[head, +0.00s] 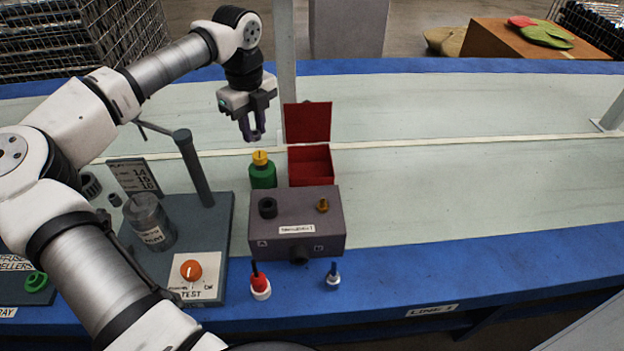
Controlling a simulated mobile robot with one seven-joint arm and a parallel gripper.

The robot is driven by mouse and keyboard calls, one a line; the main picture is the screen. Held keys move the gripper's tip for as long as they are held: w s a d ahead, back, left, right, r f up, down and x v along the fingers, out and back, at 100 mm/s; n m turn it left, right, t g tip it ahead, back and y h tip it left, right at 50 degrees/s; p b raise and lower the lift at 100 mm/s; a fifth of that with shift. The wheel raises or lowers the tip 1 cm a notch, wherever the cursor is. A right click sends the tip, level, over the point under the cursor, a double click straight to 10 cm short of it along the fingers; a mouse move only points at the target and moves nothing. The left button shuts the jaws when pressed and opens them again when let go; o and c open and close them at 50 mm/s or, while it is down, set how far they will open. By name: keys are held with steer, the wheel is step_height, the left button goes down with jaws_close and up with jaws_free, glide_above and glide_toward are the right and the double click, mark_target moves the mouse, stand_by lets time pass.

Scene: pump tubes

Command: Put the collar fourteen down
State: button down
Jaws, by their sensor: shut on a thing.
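My gripper (253,135) points down above the white table, just behind and above a green bottle with a yellow cap (262,172). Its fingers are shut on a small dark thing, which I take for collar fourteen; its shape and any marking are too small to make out. A board (134,178) at the left carries the numbers 14, 16 and 18. A dark ring (91,186) and a smaller dark piece (115,200) are near that board, partly behind my arm.
An open red box (311,165) stands right of the bottle. A grey block (300,216) with two fittings is in front. A test stand (185,190) with an orange knob (190,270) is at the left. The right of the table is clear.

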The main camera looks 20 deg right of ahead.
steer(key=w+d+f+m+b, duration=0.1)
steer(key=d+f+m+b, duration=0.1)
steer(key=d+m, duration=1.1)
step_height(320, 180, down, 20)
steer(key=shift+d+r+p, duration=0.1)
steer(key=shift+d+p, duration=0.05)
steer(key=shift+p, duration=0.5)
steer(key=c, duration=1.2)
jaws_free()
steer(key=shift+f, duration=0.2)
step_height(320, 180, up, 12)
steer(key=shift+w+r+b, duration=0.1)
steer(key=shift+r+b, duration=0.1)
steer(key=shift+b, duration=0.35)
